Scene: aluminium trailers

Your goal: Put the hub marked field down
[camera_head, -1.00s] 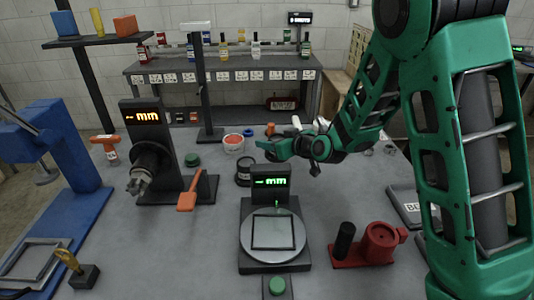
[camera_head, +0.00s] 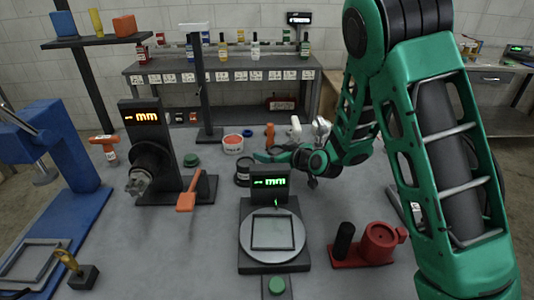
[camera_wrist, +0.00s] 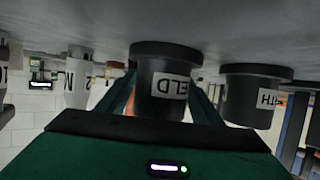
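The hub marked FIELD (camera_wrist: 162,82) is a dark grey flanged cylinder with a white label. It is in the middle of the wrist view, which is upside down, so its flange faces the grey table surface. My green gripper (camera_head: 268,158) reaches left above the table in the head view. In the wrist view its fingers flank the hub and look shut on it, though the contact is partly hidden. The flange is close to the table; whether it touches is unclear. A second dark hub, with a label ending in TH (camera_wrist: 252,95), stands beside it.
A scale (camera_head: 272,236) with a lit display stands in front of my gripper. A chuck stand (camera_head: 150,150) is to the left. A red fixture (camera_head: 376,246) is at the front right. A white tub (camera_head: 233,144) is behind. Bare table lies between them.

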